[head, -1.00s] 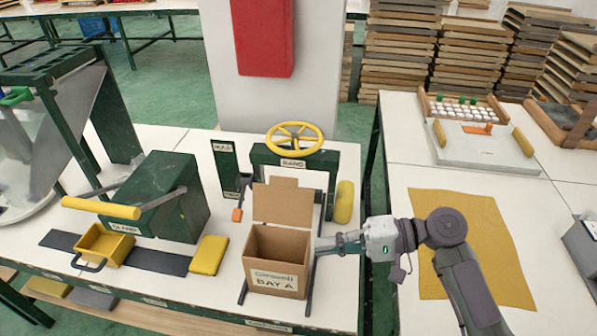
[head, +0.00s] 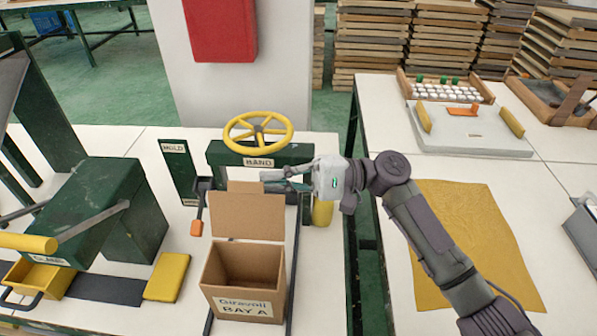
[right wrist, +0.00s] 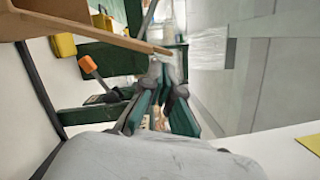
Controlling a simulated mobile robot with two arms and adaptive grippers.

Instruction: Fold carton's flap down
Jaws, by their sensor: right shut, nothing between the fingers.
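The open brown carton (head: 216,277), labelled "BAY A", stands on the left table in the head view. Its back flap (head: 246,217) stands upright, with a narrow tab on top. My right gripper (head: 268,181) is shut and empty by the flap's upper right corner, level with the tab. In the right wrist view the shut fingers (right wrist: 160,75) are close to a brown cardboard edge (right wrist: 85,24); I cannot tell whether they touch it. My left gripper is not in view.
A green press with a yellow handwheel (head: 258,132) stands right behind the flap. An orange-tipped lever (head: 197,228) is left of the flap, and a yellow block (head: 167,277) lies left of the carton. The right table holds a yellow cloth (head: 470,235).

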